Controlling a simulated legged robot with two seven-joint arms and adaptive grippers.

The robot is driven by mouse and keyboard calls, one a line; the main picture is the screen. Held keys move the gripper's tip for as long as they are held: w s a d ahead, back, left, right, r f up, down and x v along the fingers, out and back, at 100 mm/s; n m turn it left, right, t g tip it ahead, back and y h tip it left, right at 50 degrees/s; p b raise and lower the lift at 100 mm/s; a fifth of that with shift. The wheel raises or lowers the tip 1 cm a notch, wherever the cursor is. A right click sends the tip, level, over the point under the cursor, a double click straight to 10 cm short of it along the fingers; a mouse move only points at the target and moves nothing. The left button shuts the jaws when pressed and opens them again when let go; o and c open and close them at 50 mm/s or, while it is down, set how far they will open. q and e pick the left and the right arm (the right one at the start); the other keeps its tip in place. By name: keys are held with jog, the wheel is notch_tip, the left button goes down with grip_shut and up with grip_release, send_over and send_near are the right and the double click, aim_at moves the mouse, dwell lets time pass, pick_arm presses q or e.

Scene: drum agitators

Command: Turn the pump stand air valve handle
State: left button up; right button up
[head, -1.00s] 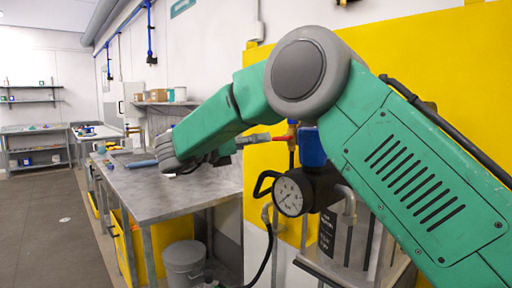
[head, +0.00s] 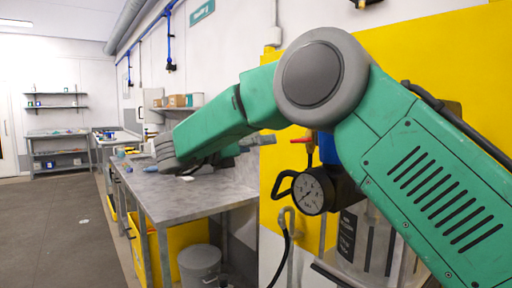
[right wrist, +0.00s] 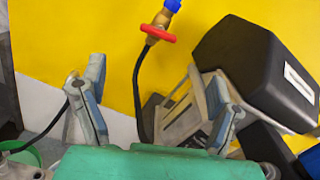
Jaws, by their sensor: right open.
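The red valve handle (head: 303,140) sits on the air line above a round gauge, in front of the yellow wall panel. In the right wrist view the red handle (right wrist: 157,33) lies crosswise on the line, below a blue fitting (right wrist: 173,5). My right gripper (right wrist: 158,85) is open and empty, with its fingers spread. The handle appears beyond the fingertips and between them, not touching. In the head view a grey finger of my right gripper (head: 257,140) points toward the handle, with a gap; my forearm hides the rest. My left gripper is out of view.
The pressure gauge (head: 312,190) and a dark regulator body stand below the handle. In the right wrist view a black housing (right wrist: 255,75) is close at right. A metal workbench (head: 185,200) lies left of the stand, with a grey bucket (head: 200,265) beneath.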

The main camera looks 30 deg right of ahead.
jog(key=shift+b, duration=0.45)
jog(key=a, duration=1.2)
jog(key=shift+s+f, duration=0.15)
jog(key=shift+s, duration=0.25)
